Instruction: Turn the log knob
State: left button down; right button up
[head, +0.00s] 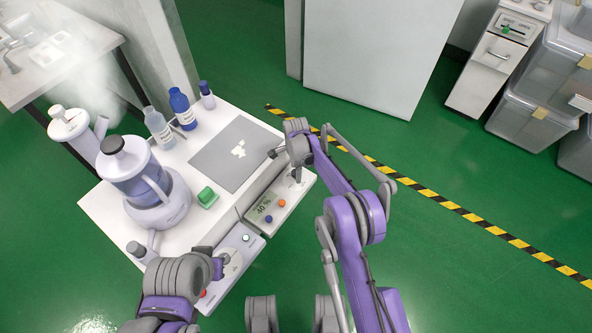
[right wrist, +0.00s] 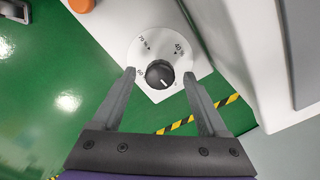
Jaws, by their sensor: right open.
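In the right wrist view, a round black knob (right wrist: 160,74) with a white pointer mark sits on a white dial plate (right wrist: 145,46) with percent markings. My right gripper (right wrist: 159,80) is open, with one finger on each side of the knob. I cannot tell whether they touch it. In the head view, my right gripper (head: 286,164) is over the right end of the white tester with a display (head: 262,207); its knob is mostly hidden there. My left gripper (head: 219,268) is at the dial of a second tester (head: 246,239); its jaws are too unclear to read. No "log" label is legible.
The white table (head: 100,206) also holds a grey mat (head: 215,160), a green block (head: 207,197), several bottles (head: 182,108) and a blue-tanked humidifier (head: 137,178). Mist drifts at the upper left. The green floor to the right is open, with a striped tape line (head: 440,200).

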grip_shut()
dwell(0.4)
jog(key=shift+n, duration=0.4)
jog(key=n+b, duration=0.1)
jog(key=n, duration=0.1)
jog(key=shift+n+b, duration=0.3)
jog(key=shift+n, duration=0.1)
jog(key=n+b, duration=0.1)
jog(key=n, duration=0.2)
jog(key=shift+n, duration=0.4)
jog(key=n, duration=0.4)
jog(key=shift+b, duration=0.4)
jog(key=n, duration=0.5)
jog(key=shift+n, duration=0.4)
